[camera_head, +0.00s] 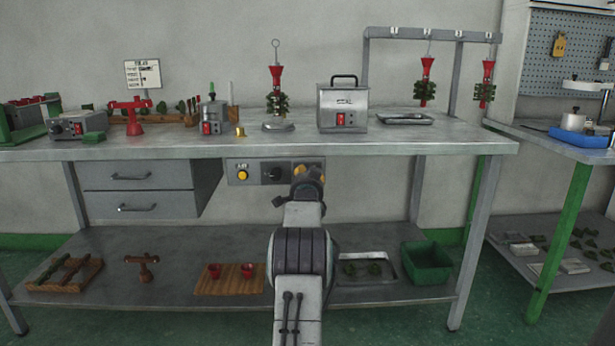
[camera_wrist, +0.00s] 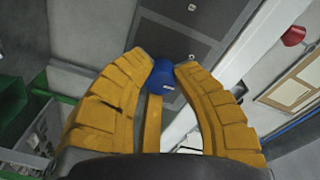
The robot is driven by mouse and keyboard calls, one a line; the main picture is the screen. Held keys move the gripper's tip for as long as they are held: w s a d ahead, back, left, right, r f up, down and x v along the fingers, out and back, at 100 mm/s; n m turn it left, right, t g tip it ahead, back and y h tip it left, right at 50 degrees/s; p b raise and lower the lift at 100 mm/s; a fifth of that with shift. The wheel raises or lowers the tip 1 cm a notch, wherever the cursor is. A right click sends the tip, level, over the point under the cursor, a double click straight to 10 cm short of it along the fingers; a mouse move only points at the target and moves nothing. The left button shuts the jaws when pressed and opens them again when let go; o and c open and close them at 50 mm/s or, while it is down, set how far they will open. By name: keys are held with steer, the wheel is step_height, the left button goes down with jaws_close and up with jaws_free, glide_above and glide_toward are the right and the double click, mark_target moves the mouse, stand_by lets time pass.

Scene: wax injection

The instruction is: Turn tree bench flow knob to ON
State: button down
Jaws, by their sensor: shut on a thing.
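A control panel (camera_head: 233,164) hangs under the front edge of the steel bench (camera_head: 400,142). It carries a yellow button (camera_head: 242,175) and a black knob (camera_head: 273,174); its right end is mostly covered by my gripper (camera_head: 309,172). In the wrist view, my yellow gripper fingers (camera_wrist: 164,78) close around a blue knob (camera_wrist: 161,72) with a small pale mark on its face. The dark panel (camera_wrist: 205,45) lies behind it. The blue knob is hidden in the head view. I cannot read any ON or OFF marking near it.
Drawers (camera_head: 137,190) hang left of the panel. The lower shelf holds a green bin (camera_head: 427,265) and a wooden mat (camera_head: 229,280).

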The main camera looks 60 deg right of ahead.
steer(key=shift+r, duration=0.1)
steer(key=m, duration=0.4)
steer(key=shift+r+m, duration=0.1)
steer(key=shift+m, duration=0.2)
steer(key=shift+w+m, duration=0.1)
steer(key=shift+m, duration=1.7)
steer(key=c, duration=0.9)
jaws_free()
steer(key=shift+y, duration=0.3)
steer(key=shift+c, duration=0.2)
steer(key=shift+a, duration=0.15)
steer(key=v, duration=1.1)
steer(key=shift+a, duration=0.4)
